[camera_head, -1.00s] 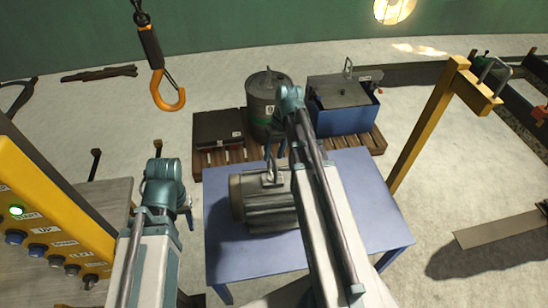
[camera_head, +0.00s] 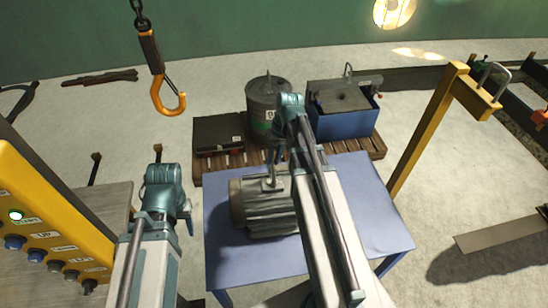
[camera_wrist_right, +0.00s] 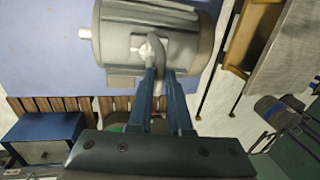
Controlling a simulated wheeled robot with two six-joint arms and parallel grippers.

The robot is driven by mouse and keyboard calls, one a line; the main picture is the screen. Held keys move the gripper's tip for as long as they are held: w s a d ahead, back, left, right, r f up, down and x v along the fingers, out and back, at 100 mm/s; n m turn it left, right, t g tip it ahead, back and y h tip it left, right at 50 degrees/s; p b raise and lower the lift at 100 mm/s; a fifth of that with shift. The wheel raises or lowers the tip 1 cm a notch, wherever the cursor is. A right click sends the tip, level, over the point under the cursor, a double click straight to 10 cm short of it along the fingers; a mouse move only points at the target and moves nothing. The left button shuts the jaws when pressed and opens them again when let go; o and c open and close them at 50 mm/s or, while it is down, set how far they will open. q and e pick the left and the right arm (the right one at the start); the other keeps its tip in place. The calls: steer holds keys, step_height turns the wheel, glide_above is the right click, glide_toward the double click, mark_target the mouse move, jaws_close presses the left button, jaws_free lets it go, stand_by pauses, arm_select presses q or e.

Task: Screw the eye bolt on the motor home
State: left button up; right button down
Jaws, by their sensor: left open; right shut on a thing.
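The grey motor (camera_head: 268,215) lies on its side on the blue table. It also shows at the top of the right wrist view (camera_wrist_right: 190,40). My right gripper (camera_head: 274,166) reaches down over the motor's top. In the right wrist view its fingers (camera_wrist_right: 157,72) are shut on the metal eye bolt (camera_wrist_right: 154,46), which stands at a pale pad on the motor housing. The fingers hide part of the bolt, and I cannot tell how deep its thread sits. My left gripper (camera_head: 188,217) is open and empty, left of the table and apart from the motor.
An orange crane hook (camera_head: 167,97) hangs at the back left. A yellow button panel (camera_head: 50,230) stands at the left. Behind the blue table (camera_head: 365,220), a pallet (camera_head: 210,168) holds a drum (camera_head: 264,105) and a blue bin (camera_head: 345,122). A yellow post (camera_head: 428,130) rises at the right.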

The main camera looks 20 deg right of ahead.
steer(key=shift+m, duration=0.6)
steer(key=c, duration=0.8)
jaws_free()
steer(key=shift+c, duration=0.2)
steer(key=shift+r, duration=0.1)
step_height(320, 180, up, 13)
steer(key=s+d+p, duration=0.1)
steer(key=d+p, duration=0.1)
steer(key=p, duration=1.1)
steer(key=shift+d+r+p, duration=0.2)
steer(key=shift+d+p, duration=0.05)
steer(key=shift+p, duration=0.05)
